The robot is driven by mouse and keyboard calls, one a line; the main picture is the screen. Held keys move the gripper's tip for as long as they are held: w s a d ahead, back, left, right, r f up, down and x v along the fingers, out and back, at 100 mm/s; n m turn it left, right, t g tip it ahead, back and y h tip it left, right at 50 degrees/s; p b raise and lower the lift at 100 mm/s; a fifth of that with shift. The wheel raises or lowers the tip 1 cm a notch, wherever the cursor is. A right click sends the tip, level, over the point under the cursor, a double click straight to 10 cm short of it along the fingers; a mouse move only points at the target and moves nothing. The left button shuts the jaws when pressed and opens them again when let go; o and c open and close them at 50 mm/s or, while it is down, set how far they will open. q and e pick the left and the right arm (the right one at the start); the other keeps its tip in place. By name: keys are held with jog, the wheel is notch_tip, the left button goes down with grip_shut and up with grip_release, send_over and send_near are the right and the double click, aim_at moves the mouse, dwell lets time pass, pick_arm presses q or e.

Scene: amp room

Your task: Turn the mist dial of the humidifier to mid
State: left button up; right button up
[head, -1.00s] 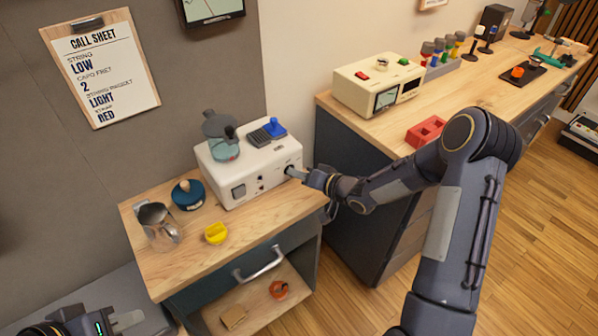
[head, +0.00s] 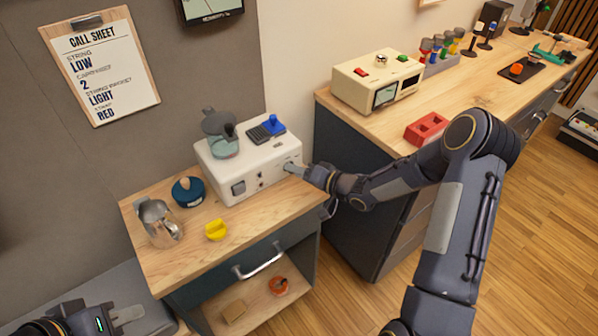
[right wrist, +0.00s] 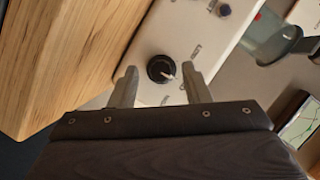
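The humidifier appears to be the white box (head: 222,180) on the small wooden cabinet, with a grey-green tank (head: 222,135) on top. In the right wrist view, its black round dial (right wrist: 161,68) has a white pointer mark aimed toward the lower right. Labels stand around the dial, too blurred to read. My right gripper (right wrist: 163,88) is open, with one finger on each side of the dial and visible gaps between. In the head view the right gripper (head: 292,168) is at the box's right end and hides the dial. My left gripper (head: 125,315) is low at the left, its opening unclear.
A metal jug (head: 158,222), a blue round object (head: 188,192) and a yellow piece (head: 216,229) sit on the cabinet top. A longer counter (head: 400,125) at the right holds a cream device (head: 377,80) and a red block (head: 427,128).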

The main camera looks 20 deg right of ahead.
jog(key=shift+b+v, duration=0.4)
jog(key=shift+v, duration=3.5)
jog(key=s+d+r+g+h, duration=0.2)
jog(key=s+d+r+h, duration=0.6)
jog(key=r, duration=0.3)
jog(key=s+a+r+n+g+y, duration=0.1)
jog(key=s+a, duration=0.4)
jog(key=s, duration=0.5)
jog(key=s+a+n+g+y, duration=0.1)
jog(key=s+a+g, duration=0.2)
jog(key=s, duration=0.8)
jog(key=shift+s+a+r, duration=0.25)
jog(key=shift+a+r, duration=0.1)
jog(key=shift+a, duration=0.7)
